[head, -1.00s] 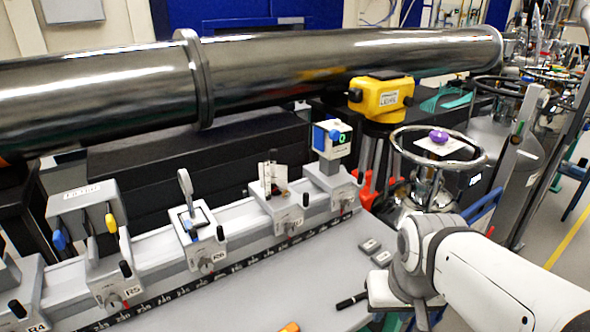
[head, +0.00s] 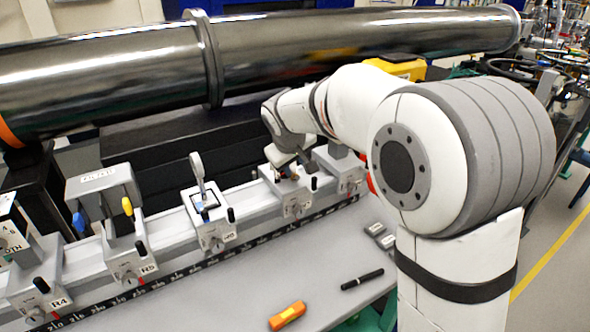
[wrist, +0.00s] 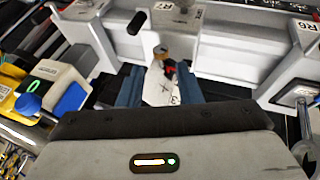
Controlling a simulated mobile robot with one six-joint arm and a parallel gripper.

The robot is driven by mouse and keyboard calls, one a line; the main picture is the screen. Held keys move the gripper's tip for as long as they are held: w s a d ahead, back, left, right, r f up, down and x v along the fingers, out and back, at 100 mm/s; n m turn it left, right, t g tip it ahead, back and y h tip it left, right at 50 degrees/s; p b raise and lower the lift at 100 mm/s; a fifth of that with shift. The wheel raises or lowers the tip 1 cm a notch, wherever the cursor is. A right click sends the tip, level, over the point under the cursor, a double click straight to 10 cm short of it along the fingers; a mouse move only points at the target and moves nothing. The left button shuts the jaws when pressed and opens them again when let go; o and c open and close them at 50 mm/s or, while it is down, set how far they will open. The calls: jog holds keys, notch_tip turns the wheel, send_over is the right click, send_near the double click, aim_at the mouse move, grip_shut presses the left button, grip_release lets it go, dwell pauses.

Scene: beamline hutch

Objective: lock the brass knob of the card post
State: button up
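The card post stands on a rail carriage (head: 297,204); my gripper and wrist cover most of it in the head view. In the wrist view, its white card (wrist: 157,90), with a dark cross mark, shows between the fingers. The small brass knob (wrist: 160,52) shows just beyond the card, with a red and black part beside it. My gripper (wrist: 161,90) is open, with one blue finger on each side of the card. I cannot tell whether either finger touches the card. The knob lies a little past the fingertips.
The carriage's black lever (wrist: 137,22) stands near the knob. A device with a green display and blue knob (wrist: 30,102) is on the left in the wrist view; carriage R6 (wrist: 300,62) is on the right. A black marker (head: 362,280) and orange tool (head: 287,315) lie on the table.

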aim_at(295, 177)
jog(key=x, duration=0.8)
jog(key=shift+w+a+p, duration=0.15)
jog(key=shift+a+p, duration=0.15)
jog(key=shift+p, duration=0.1)
grip_shut()
jog(key=shift+a+r, duration=0.1)
